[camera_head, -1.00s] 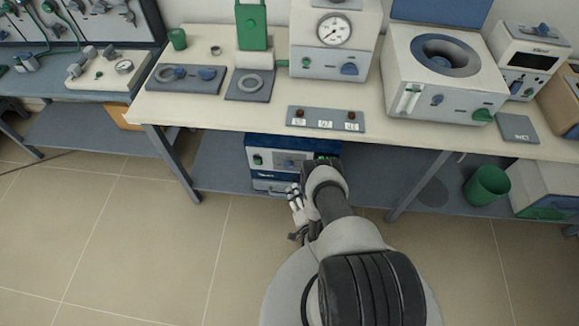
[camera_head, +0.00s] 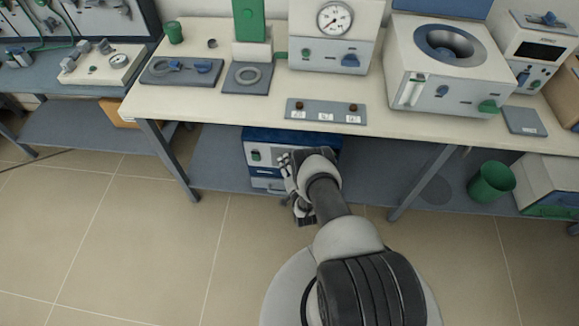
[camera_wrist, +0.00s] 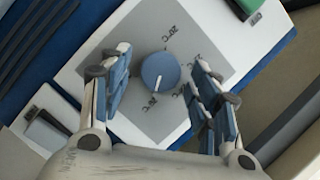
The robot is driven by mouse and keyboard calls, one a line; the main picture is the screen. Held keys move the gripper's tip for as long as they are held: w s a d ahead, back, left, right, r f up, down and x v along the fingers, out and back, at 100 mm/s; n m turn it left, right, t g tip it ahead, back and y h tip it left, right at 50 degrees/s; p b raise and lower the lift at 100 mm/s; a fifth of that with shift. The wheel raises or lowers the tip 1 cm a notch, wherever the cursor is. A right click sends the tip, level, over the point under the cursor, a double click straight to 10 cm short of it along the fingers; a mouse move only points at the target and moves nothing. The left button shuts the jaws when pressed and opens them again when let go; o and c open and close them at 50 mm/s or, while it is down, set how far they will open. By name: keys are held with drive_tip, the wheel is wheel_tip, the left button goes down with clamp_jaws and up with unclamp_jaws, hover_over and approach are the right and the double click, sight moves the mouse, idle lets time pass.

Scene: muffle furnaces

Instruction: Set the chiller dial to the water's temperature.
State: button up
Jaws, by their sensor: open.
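The chiller (camera_head: 262,153) is a blue and white box on the shelf under the bench, partly hidden behind my arm. In the wrist view its blue round dial (camera_wrist: 160,72) sits on a grey panel (camera_wrist: 150,25) with temperature marks around it. The dial's white pointer line aims toward the lower-left mark, which looks like 20°C but is hard to read. My gripper (camera_wrist: 160,90) is open, one finger on each side of the dial, apart from it in the picture. In the head view my gripper (camera_head: 290,180) is in front of the chiller. The water's temperature cannot be told.
A white unit with a round gauge (camera_head: 335,18) stands on the bench above. A grey plate with labelled studs (camera_head: 325,112) lies at the bench's front edge. Bench legs (camera_head: 168,160) flank the shelf. A green bin (camera_head: 490,182) stands at right. The floor in front is clear.

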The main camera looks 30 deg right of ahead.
drive_tip(key=shift+c, duration=0.5)
drive_tip(key=c, duration=1)
drive_tip(key=shift+o, duration=0.2)
drive_tip(key=shift+w+a+n+g+h, duration=0.2)
drive_tip(key=shift+n+g+h, duration=1.05)
drive_tip(key=shift+n, duration=1.5)
drive_tip(key=shift+w+a+n+g+h, duration=0.25)
drive_tip(key=shift+n+g+h, duration=0.35)
drive_tip(key=shift+n+h, duration=1.7)
drive_tip(key=shift+w+a+n+g+h, duration=0.2)
drive_tip(key=shift+n+g+h, duration=0.75)
drive_tip(key=shift+n, duration=2.3)
drive_tip(key=shift+s+a, duration=0.1)
drive_tip(key=shift+s, duration=0.05)
